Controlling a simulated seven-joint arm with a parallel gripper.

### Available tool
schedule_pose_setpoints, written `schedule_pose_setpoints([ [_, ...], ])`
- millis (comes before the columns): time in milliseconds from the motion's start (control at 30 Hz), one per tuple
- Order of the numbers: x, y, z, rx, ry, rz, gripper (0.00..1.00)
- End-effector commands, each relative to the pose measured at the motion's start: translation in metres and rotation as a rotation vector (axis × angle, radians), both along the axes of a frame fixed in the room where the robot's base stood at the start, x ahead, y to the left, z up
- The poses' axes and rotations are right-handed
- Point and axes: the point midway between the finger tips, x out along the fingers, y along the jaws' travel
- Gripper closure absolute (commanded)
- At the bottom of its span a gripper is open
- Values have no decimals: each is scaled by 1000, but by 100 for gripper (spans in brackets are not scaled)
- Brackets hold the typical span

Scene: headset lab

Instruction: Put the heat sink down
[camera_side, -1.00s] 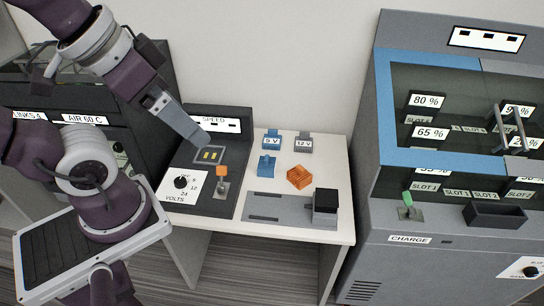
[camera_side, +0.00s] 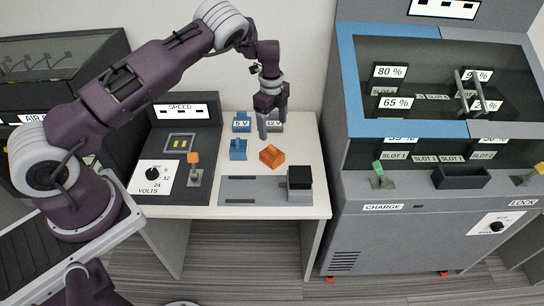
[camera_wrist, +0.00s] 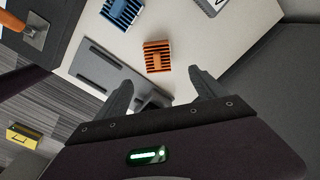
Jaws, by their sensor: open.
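An orange finned block (camera_side: 272,155), which looks like a heat sink, sits on the white tabletop (camera_side: 310,150). A similar blue finned block (camera_side: 238,149) stands to its left. Both show in the wrist view, the orange one (camera_wrist: 157,56) and the blue one (camera_wrist: 122,12). My gripper (camera_side: 272,130) points down above the table, near the orange block and in front of the 12 V label. In the wrist view, my gripper's fingers (camera_wrist: 161,80) are spread apart with nothing between them, and the orange block lies beyond the gap.
A grey slotted plate (camera_side: 250,190) with a black-topped block (camera_side: 300,178) lies at the table's front. A dark panel with an orange-tipped lever (camera_side: 194,160) is at the left. A large grey charging cabinet (camera_side: 400,240) stands at the right.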

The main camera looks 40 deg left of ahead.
Motion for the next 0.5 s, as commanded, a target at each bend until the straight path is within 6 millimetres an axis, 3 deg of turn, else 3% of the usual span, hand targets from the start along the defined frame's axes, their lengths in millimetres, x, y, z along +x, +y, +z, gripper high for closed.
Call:
schedule_pose_setpoints([
  [33,-1,2,-19,13,13,-51,20],
  [100,-2,4,-34,22,22,-103,20],
  [500,-3,3,-99,26,26,-123,20],
])
